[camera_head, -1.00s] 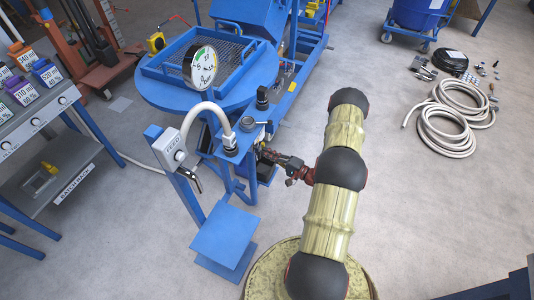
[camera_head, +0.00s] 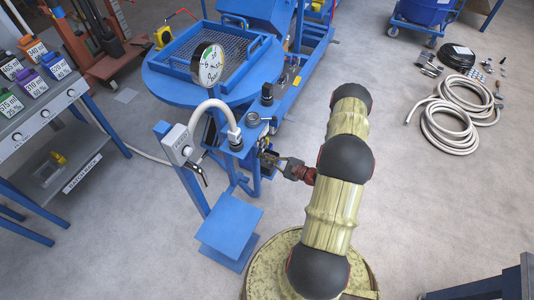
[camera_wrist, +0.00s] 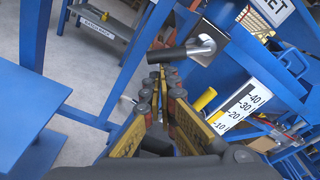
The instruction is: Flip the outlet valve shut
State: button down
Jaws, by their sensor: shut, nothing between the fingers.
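The outlet valve shows in the wrist view as a black lever handle (camera_wrist: 172,54) on a shiny metal pivot (camera_wrist: 203,46). The handle points left from the pivot and lies nearly level in that picture. My gripper (camera_wrist: 163,72) is shut and empty, its fingertips close together just below the handle; I cannot tell whether they touch it. In the head view my gripper (camera_head: 268,160) reaches left to the side of the blue machine (camera_head: 160,92), and the valve is hidden or too small to make out there.
A label ending in "ET" (camera_wrist: 272,8) and a numbered scale (camera_wrist: 243,106) sit right of the valve. A blue stand plate (camera_head: 230,224) is low in front of the machine. A white control box (camera_head: 178,144) with a hose is left. Hoses (camera_head: 450,125) lie on open floor.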

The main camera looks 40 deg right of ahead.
jog(key=a+r+m+p, duration=0.1)
jog(key=r+m+p, duration=0.1)
jog(key=m, duration=0.1)
jog(key=s+a+r+m+y, duration=0.1)
jog(key=m, duration=0.1)
jog(key=shift+s+a+g+p, duration=0.1)
jog(key=shift+a+g+p, duration=0.2)
jog(key=shift+a+p, duration=0.1)
jog(key=shift+r, duration=0.1)
dwell(0.6)
